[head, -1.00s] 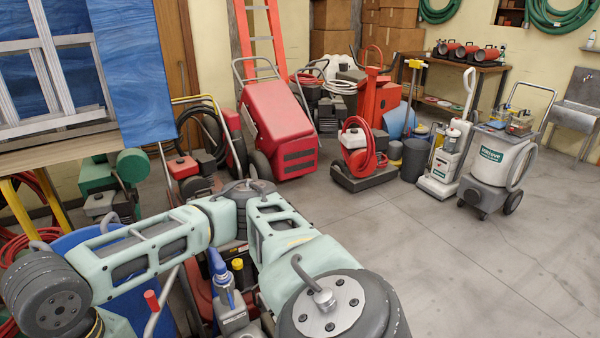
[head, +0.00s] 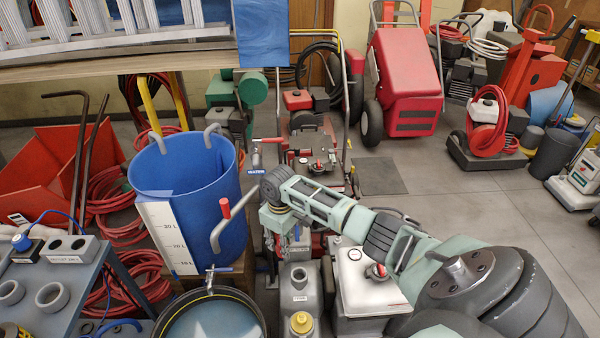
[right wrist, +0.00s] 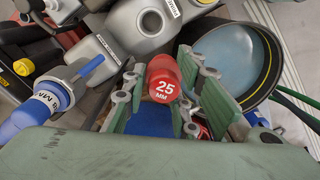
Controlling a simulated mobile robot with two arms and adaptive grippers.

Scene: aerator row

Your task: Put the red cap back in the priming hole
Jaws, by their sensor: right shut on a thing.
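The red cap (right wrist: 165,82), marked 25 MM, sits between the green finger pads of my right gripper (right wrist: 172,100) in the right wrist view. The gripper is shut on it. In the head view my right gripper (head: 277,222) hangs below the wrist, between the blue tank and the grey pump parts; the cap is not made out there. A grey body (head: 300,290) with a label stands just below the gripper. Its dark round opening (head: 299,275), possibly the priming hole, also shows at the top of the right wrist view (right wrist: 150,22), apart from the cap. My left gripper is not visible.
A blue tank (head: 185,205) with a litre scale stands left of the gripper. A round water-filled tub (head: 210,325) is in front of it. A yellow cap (head: 301,322) and a white tank (head: 362,285) are nearby.

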